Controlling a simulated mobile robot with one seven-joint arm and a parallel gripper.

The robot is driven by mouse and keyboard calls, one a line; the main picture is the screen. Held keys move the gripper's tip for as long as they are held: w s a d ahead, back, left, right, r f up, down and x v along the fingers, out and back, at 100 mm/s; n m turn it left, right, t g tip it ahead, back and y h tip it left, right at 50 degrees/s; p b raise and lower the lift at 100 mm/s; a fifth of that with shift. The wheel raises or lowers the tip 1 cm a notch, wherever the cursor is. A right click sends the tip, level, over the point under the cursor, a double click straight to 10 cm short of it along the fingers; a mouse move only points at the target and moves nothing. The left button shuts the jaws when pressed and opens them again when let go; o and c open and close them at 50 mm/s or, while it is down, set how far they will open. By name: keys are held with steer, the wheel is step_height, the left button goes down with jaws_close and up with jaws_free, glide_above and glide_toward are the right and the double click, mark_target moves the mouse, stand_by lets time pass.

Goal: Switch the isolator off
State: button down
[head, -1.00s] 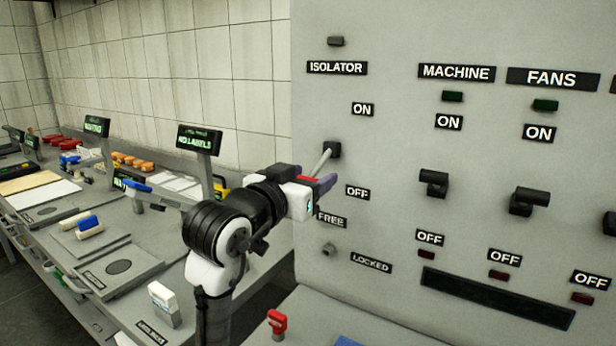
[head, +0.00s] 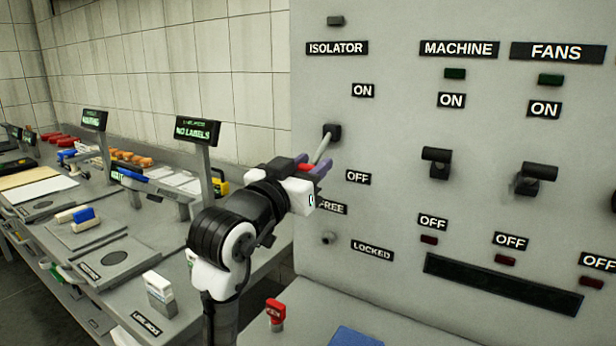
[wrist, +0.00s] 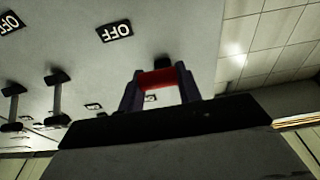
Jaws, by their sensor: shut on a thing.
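The isolator lever (head: 323,149) is a pale rod. It comes out of a black socket (head: 332,132) on the grey panel, under the ISOLATOR label (head: 337,48), and slants down and left in the head view. The socket sits between the ON label (head: 363,90) and the OFF label (head: 358,177). My gripper (head: 312,164) is shut on the lever's red grip (head: 305,168). In the wrist view the red grip (wrist: 158,78) lies across between the two dark fingers of my gripper (wrist: 160,72).
The MACHINE lever (head: 436,162) and FANS lever (head: 533,180) stand to the right on the panel. A knob (head: 328,238) sits below, by the FREE and LOCKED labels. A bench (head: 110,255) with display posts and small tools is on the left.

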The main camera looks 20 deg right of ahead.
steer(key=shift+f, duration=0.1)
stand_by(0.3)
steer(key=c, duration=1)
jaws_free()
steer(key=shift+o, duration=0.2)
steer(key=b+v, duration=0.3)
steer(key=v, duration=1)
steer(key=shift+s+a+f, duration=0.2)
steer(key=shift+a+f, duration=0.1)
